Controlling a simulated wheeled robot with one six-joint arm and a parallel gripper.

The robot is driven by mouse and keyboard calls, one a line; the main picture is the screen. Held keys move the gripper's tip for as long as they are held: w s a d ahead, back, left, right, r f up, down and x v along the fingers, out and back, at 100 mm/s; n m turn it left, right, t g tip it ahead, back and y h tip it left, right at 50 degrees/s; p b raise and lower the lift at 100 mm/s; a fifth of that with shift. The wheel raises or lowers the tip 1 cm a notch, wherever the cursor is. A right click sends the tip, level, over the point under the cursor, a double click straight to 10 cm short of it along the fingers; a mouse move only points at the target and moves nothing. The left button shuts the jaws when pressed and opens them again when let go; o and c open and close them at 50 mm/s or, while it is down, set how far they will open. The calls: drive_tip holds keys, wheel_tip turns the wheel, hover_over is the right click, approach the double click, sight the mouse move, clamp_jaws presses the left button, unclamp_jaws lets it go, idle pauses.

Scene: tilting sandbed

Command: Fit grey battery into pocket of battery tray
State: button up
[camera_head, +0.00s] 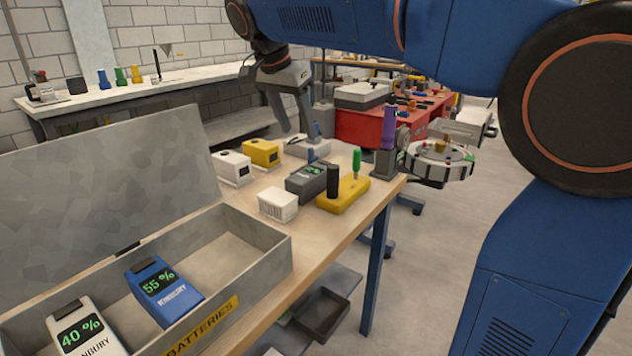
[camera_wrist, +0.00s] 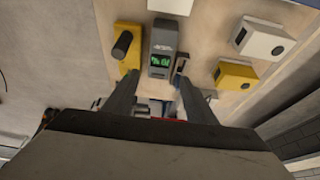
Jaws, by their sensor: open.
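The grey battery (camera_head: 305,182) lies on the wooden table, with a small green display. In the wrist view the battery (camera_wrist: 160,60) lies just past the fingertips, roughly in line with the gap between them. My gripper (camera_head: 292,125) is open and empty, above the table on the far side of the battery. Its two fingers (camera_wrist: 157,82) show spread in the wrist view. An open grey box marked BATTERIES (camera_head: 268,262), seemingly the battery tray, stands at the front left. It holds a blue battery (camera_head: 160,290) and a white battery (camera_head: 85,328). Bare space shows at its right; individual pockets are unclear.
A yellow block with a black cylinder (camera_head: 343,195) stands right beside the grey battery. A white ribbed block (camera_head: 278,205) is just in front. White (camera_head: 231,168) and yellow (camera_head: 261,153) units stand to the left. The box's raised lid (camera_head: 110,190) is a tall obstacle.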

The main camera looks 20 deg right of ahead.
hover_over(311, 171)
drive_tip(key=s+a, duration=0.1)
wheel_tip(311, 171, down, 10)
drive_tip(key=shift+a+r, duration=0.1)
drive_tip(key=shift+r, duration=0.15)
drive_tip(key=shift+a+x, duration=0.1)
drive_tip(key=shift+x, duration=1.25)
drive_tip(key=shift+a+x, duration=0.15)
drive_tip(key=shift+x, duration=1.2)
drive_tip(key=shift+s+f, duration=0.1)
drive_tip(key=shift+f, duration=0.05)
drive_tip(key=shift+c, duration=0.7)
clamp_jaws()
